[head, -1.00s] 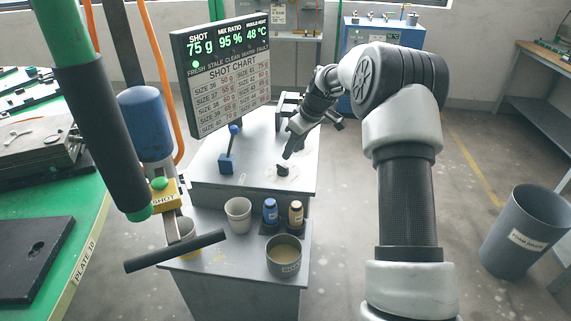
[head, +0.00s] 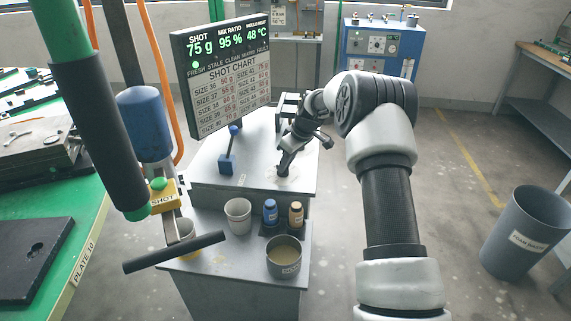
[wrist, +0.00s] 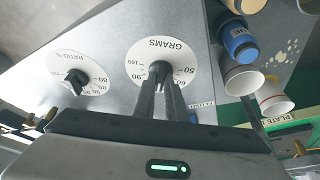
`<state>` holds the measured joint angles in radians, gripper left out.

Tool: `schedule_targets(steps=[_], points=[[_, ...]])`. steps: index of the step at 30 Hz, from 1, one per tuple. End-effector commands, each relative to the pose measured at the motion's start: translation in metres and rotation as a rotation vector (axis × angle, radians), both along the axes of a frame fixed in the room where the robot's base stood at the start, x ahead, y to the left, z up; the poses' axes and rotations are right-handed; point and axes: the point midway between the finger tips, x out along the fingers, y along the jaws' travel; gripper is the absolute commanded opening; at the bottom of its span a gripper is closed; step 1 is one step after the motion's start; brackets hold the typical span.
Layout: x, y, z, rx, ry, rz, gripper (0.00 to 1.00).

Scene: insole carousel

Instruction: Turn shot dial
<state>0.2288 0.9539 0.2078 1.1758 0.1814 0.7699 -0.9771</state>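The shot dial, a black knob (wrist: 160,70) on a round white plate (wrist: 187,55) marked GRAMS, is on the grey cabinet top. My gripper (wrist: 161,84) is pointed down at it. In the wrist view its two dark fingers stand close together at the knob, one on each side; whether they press on it cannot be made out. In the head view my gripper (head: 283,172) covers most of the knob. The display (head: 222,75) reads SHOT 75 g, MIX RATIO 95 % and 48 °C, above a shot chart of sizes.
A second dial marked RATIO (wrist: 77,80) lies beside the grams dial. A blue lever (head: 228,163) stands to the left on the cabinet. A paper cup (head: 238,215), blue bottle (head: 270,212), brown bottle (head: 295,214) and grey pot (head: 284,258) stand on the lower front shelf.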

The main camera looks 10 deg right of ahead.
Motion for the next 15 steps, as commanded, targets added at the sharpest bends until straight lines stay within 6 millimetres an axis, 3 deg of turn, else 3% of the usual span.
schedule_targets(steps=[15], points=[[-0.0011, 0.0021, -0.0004, -0.001, 0.0, -0.104, 0.0]])
